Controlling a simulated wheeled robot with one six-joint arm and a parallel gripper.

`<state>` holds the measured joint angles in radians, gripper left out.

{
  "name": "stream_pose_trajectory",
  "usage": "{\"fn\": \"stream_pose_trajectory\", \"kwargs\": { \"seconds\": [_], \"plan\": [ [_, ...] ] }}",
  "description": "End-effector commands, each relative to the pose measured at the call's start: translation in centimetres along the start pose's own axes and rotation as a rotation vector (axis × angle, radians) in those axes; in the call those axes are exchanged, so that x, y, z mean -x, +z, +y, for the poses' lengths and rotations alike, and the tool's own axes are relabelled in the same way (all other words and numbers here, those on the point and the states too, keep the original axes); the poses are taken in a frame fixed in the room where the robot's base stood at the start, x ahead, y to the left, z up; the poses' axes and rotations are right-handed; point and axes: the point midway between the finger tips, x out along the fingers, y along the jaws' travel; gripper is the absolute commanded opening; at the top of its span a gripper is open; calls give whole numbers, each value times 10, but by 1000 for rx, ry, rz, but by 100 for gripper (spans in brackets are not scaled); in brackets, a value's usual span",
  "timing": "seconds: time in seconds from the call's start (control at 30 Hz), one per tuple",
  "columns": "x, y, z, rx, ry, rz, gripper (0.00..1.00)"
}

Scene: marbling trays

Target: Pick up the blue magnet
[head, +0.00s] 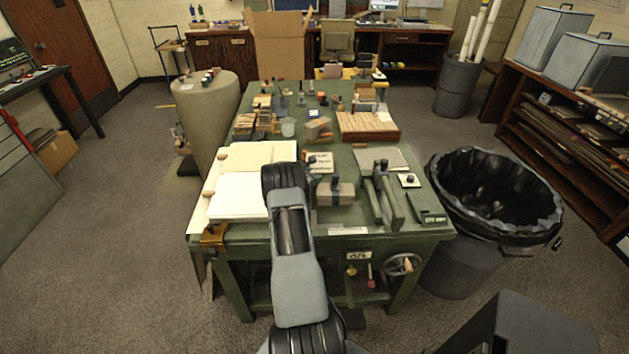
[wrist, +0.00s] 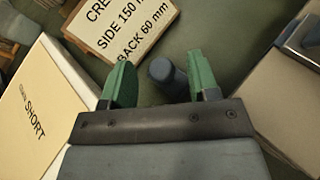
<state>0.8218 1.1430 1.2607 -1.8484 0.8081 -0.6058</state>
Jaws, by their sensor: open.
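A small dark blue cylinder, which looks like the blue magnet (wrist: 167,75), lies on the green table top in the wrist view. It sits between the two green fingers of my gripper (wrist: 160,78), with green table showing on both sides of it. My gripper is open, and neither finger appears to touch the cylinder. The cylinder's near end is hidden by the gripper body.
A lettered card (wrist: 122,27) lies just beyond the fingers, and a block labelled SHORT (wrist: 45,110) is at left. A grey-brown block (wrist: 295,95) is close at right. In the head view a metal clamp-like stand (head: 383,195) and black-lined bin (head: 490,205) are right of my arm.

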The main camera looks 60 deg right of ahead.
Motion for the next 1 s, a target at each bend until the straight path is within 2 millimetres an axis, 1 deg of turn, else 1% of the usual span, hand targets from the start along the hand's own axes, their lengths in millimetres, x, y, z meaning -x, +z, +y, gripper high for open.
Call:
{"fn": "stream_pose_trajectory", "kwargs": {
  "seconds": [0.07,0.6,0.63,0.87,0.97,1.0],
  "plan": [
    [0,0,0,0,0,0,54],
    [1,0,0,0,0,0,2],
    [1,0,0,-1,0,0,0],
    [1,2,1,-1,0,-1,0],
    [4,10,2,-3,0,-2,0],
    [6,16,3,-4,1,-3,0]
  ]
}}
